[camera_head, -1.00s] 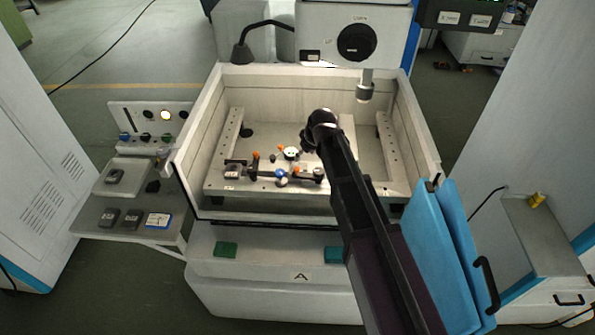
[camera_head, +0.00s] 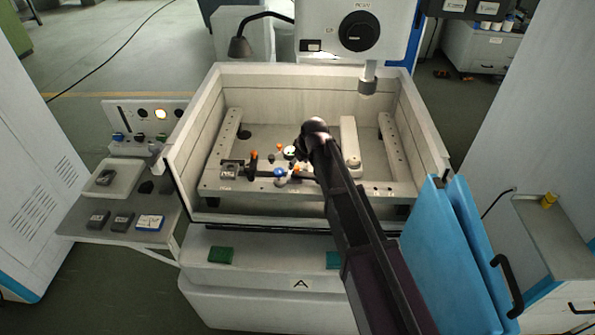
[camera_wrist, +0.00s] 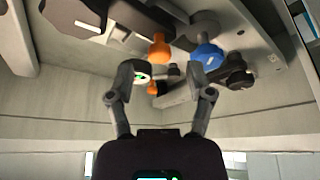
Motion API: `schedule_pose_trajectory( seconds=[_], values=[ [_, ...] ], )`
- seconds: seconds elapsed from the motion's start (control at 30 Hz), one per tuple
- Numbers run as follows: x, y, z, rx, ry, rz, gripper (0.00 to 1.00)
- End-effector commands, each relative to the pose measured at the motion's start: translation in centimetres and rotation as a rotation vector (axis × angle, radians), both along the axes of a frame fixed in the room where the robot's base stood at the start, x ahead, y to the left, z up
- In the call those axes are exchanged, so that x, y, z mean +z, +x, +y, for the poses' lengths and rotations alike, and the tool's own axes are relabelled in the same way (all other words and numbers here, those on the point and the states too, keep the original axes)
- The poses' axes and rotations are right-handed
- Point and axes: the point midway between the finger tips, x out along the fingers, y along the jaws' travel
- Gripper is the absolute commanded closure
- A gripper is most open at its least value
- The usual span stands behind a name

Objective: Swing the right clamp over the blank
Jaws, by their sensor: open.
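The work fixture sits along the front rail (camera_head: 228,187) in the machine tank. It carries a left clamp with an upright orange-topped handle (camera_head: 253,158), a blue knob (camera_head: 280,172) and a smaller orange knob (camera_head: 297,168) near my arm. I cannot clearly tell the blank from the clamp parts. My gripper (camera_wrist: 165,92) is open and empty in the wrist view, its fingers apart below the fixture parts in the picture. A blue knob (camera_wrist: 207,55), orange knob (camera_wrist: 159,47) and black knob (camera_wrist: 238,72) show beyond the fingers. In the head view my arm hides the fixture's right end.
The tank walls (camera_head: 195,125) enclose the fixture. The machine head's nozzle (camera_head: 367,83) hangs at the back right. A pale bar (camera_head: 349,140) and right rail (camera_head: 400,150) stand right of my arm. A blue door (camera_head: 435,240) is at the front right.

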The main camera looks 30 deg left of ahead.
Motion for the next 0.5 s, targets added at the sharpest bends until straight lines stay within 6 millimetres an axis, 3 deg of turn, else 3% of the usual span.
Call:
schedule_pose_trajectory(
  seconds=[0.2, 0.5],
  values=[
    [-1.7, 0.3, 0.6, 0.0, 0.0, 0.0, 0.32],
    [-2.2, 0.4, 0.8, 0.0, 0.0, 0.0, 0.32]
  ],
)
